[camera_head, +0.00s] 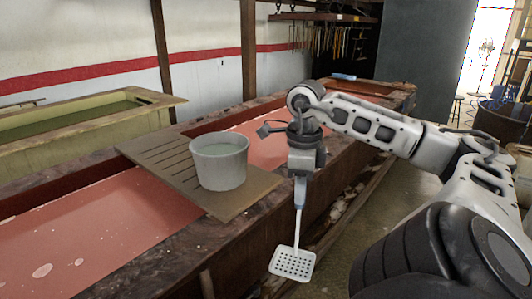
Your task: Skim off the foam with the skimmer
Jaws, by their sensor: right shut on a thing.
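My right gripper (300,176) is shut on the skimmer (293,263), near the top of its handle. The skimmer hangs down, its white perforated square head lowest, in front of the near wall of the long vat and outside it. White foam patches (42,270) float on the reddish liquid (110,225) at the lower left. More reddish liquid shows behind the board. A grey-white bucket (219,163) with pale greenish contents stands on a slatted wooden board (165,158) across the vat. My left gripper is not in view.
The vat's dark, rough near rim (190,245) runs diagonally from lower left to upper right. A second, yellowish vat (80,125) with green liquid stands behind at the left. Wooden posts rise behind the vat. A small blue thing (343,77) lies at the far end.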

